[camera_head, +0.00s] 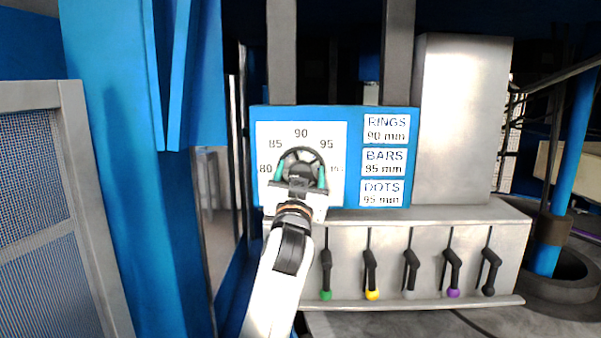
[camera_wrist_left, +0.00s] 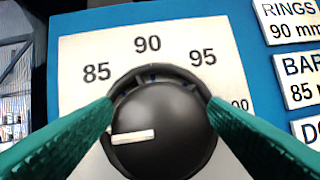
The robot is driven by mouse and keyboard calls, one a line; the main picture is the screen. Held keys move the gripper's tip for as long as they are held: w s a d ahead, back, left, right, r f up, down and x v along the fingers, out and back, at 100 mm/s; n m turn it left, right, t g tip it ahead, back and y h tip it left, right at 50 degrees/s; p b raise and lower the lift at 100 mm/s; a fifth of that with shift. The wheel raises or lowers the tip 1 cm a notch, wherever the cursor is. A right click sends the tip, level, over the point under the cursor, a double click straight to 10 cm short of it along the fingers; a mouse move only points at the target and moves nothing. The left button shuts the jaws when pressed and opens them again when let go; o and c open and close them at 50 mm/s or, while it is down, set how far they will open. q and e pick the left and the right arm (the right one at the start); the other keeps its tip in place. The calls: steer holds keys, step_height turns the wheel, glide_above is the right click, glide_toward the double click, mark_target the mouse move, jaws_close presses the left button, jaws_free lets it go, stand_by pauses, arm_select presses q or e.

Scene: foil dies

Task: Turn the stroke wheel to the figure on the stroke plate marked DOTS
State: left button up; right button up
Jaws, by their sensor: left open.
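The stroke wheel (camera_wrist_left: 165,120) is a round black knob on a white dial (camera_head: 330,135) marked 80 to 100. In the left wrist view its white pointer line lies nearly level and points left, below the 85, toward the side where the head view shows 80. My left gripper (camera_head: 300,176) is open in front of the wheel. Its green fingertips (camera_wrist_left: 160,106) stand on either side of the knob; whether they touch it I cannot tell. The plate marked DOTS (camera_head: 381,193) reads 95 mm. In the left wrist view, the left finger hides the 80. My right gripper is not in view.
RINGS 90 mm (camera_head: 387,129) and BARS 85 mm (camera_head: 384,162) plates sit above DOTS on the blue panel (camera_head: 354,190). Below is a grey ledge with several black levers (camera_head: 411,268). A blue column and a mesh panel (camera_head: 35,220) stand at left.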

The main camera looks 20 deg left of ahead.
arm_select(q)
steer(key=c, duration=1)
